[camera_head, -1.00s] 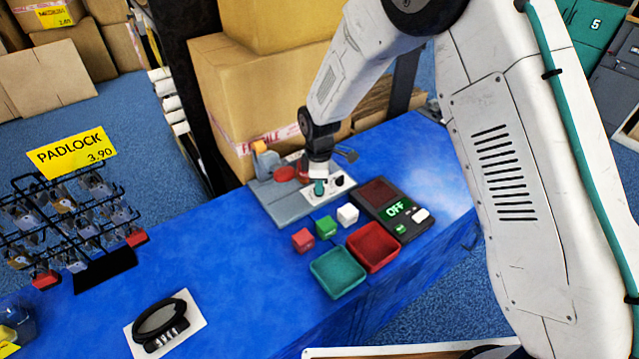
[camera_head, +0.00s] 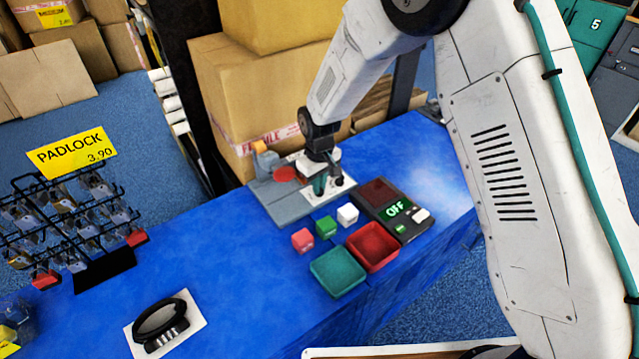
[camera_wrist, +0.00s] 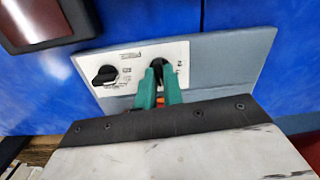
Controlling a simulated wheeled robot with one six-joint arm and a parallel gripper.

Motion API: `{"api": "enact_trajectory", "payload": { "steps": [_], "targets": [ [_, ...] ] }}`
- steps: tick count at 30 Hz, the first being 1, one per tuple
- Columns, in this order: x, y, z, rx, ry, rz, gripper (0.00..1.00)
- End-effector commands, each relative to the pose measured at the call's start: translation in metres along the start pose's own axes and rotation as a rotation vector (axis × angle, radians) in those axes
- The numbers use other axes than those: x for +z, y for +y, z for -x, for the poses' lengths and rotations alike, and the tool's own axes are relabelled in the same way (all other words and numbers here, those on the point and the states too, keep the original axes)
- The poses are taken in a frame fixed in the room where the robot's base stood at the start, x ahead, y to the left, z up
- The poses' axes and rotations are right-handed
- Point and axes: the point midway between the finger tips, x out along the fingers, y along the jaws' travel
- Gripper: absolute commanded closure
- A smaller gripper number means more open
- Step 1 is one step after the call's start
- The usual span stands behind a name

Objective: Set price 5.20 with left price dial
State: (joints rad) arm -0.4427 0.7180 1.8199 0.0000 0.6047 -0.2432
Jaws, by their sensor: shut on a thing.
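A grey board (camera_head: 283,208) on the blue counter carries a white dial plate (camera_head: 310,198), which also shows in the wrist view (camera_wrist: 134,55). My gripper (camera_head: 320,190) is down at the left dial. In the wrist view, where the sides are reversed, its green fingers (camera_wrist: 159,72) are shut around this black dial (camera_wrist: 157,63), which is largely hidden between them. The other black dial (camera_wrist: 105,76) stands free beside them, with small printing next to it that is too small to read.
A dark device (camera_head: 392,207) reading OFF stands right of the board. Small red, green and white cubes (camera_head: 302,240) and teal and red trays (camera_head: 338,272) are in front. A padlock rack (camera_head: 75,220) with a 3.90 sign and a combination lock (camera_head: 160,328) are at left.

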Motion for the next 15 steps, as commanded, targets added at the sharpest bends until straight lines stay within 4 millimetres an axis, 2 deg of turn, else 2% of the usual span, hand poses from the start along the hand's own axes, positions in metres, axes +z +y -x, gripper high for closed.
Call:
{"api": "enact_trajectory", "payload": {
  "steps": [15],
  "targets": [
    [-0.0020,0.0009,0.0016,0.001,0.006,-0.094,1.00]
  ]
}}
